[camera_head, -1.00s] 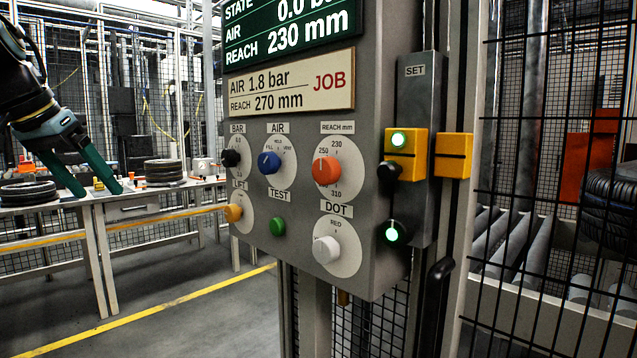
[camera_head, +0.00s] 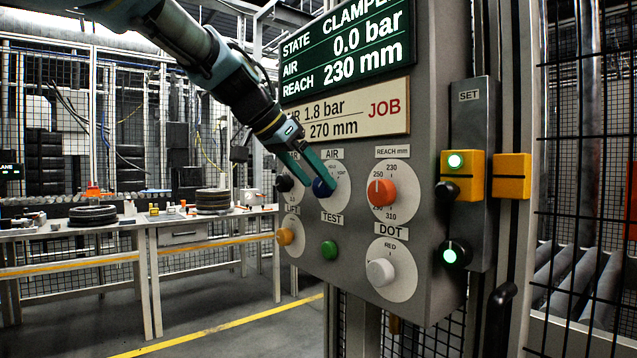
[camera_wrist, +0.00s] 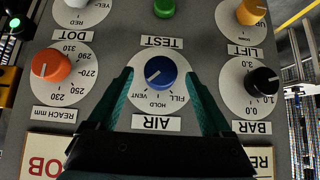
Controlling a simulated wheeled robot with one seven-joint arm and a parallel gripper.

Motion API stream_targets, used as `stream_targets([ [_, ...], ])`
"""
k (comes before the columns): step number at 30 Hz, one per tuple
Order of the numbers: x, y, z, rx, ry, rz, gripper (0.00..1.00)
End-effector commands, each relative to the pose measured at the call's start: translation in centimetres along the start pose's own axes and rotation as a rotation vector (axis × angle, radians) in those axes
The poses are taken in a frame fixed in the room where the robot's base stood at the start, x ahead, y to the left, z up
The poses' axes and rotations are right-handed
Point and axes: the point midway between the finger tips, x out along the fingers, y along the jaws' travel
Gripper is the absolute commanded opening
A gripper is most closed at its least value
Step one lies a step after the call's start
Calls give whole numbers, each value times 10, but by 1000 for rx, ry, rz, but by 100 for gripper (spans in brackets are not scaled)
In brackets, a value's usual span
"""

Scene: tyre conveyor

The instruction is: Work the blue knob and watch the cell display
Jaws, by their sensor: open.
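The blue knob (camera_head: 321,187) sits under the AIR label on the grey panel. In the wrist view, which shows the panel upside down, the blue knob (camera_wrist: 163,70) lies between my two green fingers. Its white mark seems to lean toward VENT. My gripper (camera_head: 317,180) is open, with its fingertips at the knob's sides; I cannot tell whether they touch it. The cell display (camera_head: 347,58) reads AIR 0.0 bar and REACH 230 mm. Its STATE line reads CLAMPED, partly cut off at the top.
The job card (camera_head: 345,112) shows 1.8 bar and 270 mm, partly covered by my arm. Close by are the orange REACH knob (camera_head: 381,192), black BAR knob (camera_wrist: 263,80), green TEST button (camera_head: 329,250), yellow LIFT knob (camera_head: 285,236) and white DOT knob (camera_head: 380,272).

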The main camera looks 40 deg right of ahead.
Motion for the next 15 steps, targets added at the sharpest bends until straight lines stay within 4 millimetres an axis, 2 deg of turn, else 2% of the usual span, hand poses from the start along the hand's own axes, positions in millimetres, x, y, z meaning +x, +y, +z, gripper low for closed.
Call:
stream_targets([
  [6,18,0,0,0,-2,0,84],
  [15,20,0,1,0,-1,0,84],
])
